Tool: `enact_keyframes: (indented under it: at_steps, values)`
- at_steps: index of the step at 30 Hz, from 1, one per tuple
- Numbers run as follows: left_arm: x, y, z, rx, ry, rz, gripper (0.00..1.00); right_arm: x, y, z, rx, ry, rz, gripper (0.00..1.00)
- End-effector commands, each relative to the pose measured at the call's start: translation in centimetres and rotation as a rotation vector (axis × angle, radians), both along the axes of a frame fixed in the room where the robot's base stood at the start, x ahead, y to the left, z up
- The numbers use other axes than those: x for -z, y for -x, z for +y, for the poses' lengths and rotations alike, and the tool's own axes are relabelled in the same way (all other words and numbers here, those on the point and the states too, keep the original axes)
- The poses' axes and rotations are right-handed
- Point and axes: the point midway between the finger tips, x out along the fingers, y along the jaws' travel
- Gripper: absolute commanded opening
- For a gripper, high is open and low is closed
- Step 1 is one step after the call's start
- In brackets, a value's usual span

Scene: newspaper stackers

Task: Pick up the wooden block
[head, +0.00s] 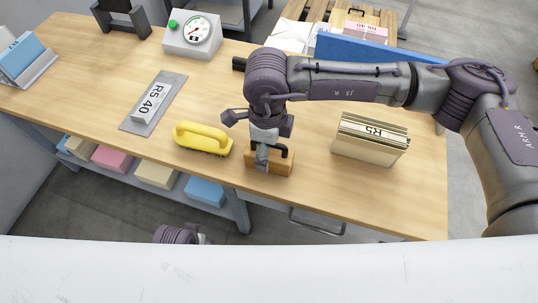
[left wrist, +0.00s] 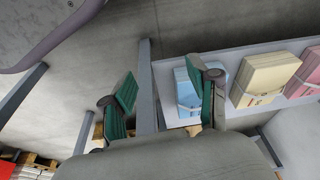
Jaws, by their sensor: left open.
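The wooden block (head: 283,169) sits on the table near its front edge, with a dark handle on top. My right gripper (head: 262,157) points down at the block's left part and hides some of it. I cannot tell whether its fingers are closed on the handle or the block. My left gripper (left wrist: 160,108) is open in the left wrist view, its green-padded fingers apart with nothing held between them. It is below the table, near the lower shelf. The head view shows only a bit of the left arm at the bottom edge.
A grey plate (head: 153,103) and a dial gauge (head: 193,34) are farther back. Paper bundles (left wrist: 268,77) sit on the lower shelf.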

Motion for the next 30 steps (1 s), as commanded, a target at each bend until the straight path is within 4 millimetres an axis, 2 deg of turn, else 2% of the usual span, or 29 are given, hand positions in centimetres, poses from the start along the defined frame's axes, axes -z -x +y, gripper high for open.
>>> enact_keyframes:
  at_steps: [9,17,30]
  values:
    - [-0.8,-0.3,-0.1,0.000,0.001,-0.006,0.60,4.4,-0.2,-0.6,0.001,0.002,0.002,0.76]
    - [-1.5,-0.5,-0.1,-0.001,0.003,-0.015,0.60,4.7,-0.2,-0.6,0.000,0.001,0.000,0.74]
    - [-1.1,-0.1,0.0,-0.002,0.000,-0.003,0.60,4.6,-0.2,-0.6,0.000,0.000,0.000,0.01]
